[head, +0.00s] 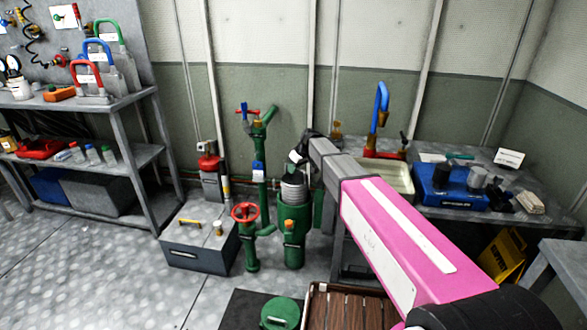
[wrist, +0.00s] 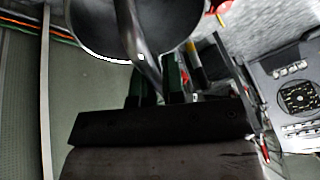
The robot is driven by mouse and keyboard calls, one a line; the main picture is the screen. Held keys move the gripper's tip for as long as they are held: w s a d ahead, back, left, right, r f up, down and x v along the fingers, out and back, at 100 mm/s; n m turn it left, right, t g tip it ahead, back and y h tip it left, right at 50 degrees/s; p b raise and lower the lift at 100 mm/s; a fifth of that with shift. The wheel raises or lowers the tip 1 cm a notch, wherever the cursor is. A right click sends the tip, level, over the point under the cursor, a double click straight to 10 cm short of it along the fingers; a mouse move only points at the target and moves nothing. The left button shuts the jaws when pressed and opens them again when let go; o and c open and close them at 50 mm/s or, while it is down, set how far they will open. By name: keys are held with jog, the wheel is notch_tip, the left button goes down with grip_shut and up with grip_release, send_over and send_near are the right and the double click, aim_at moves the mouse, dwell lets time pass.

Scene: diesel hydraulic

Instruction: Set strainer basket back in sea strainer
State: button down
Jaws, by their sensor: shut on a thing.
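The green sea strainer (head: 292,232) stands upright on the floor in the middle of the head view. The grey ribbed strainer basket (head: 294,190) is upright at its open top. Its upper part shows above the rim; I cannot tell how deep its lower part sits. My gripper (head: 299,154) is above the basket, shut on its handle. In the wrist view the basket (wrist: 105,38) is a dark round shape at the top, with its curved metal handle (wrist: 136,45) running down to my gripper (wrist: 172,80).
A green round lid (head: 281,313) lies on a dark mat in front. A red-handwheel valve (head: 245,212) and green pump (head: 261,165) stand close left of the strainer. A grey box (head: 198,250) is further left. A wooden slatted tray (head: 345,308) lies at front, beside the mat.

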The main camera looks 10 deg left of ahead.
jog(key=shift+f, duration=6.15)
dwell(0.5)
jog(key=c, duration=1.1)
grip_release()
jog(key=v, duration=1)
jog(key=shift+s+d+r, duration=0.1)
jog(key=shift+d+r, duration=0.05)
jog(key=shift+r, duration=0.2)
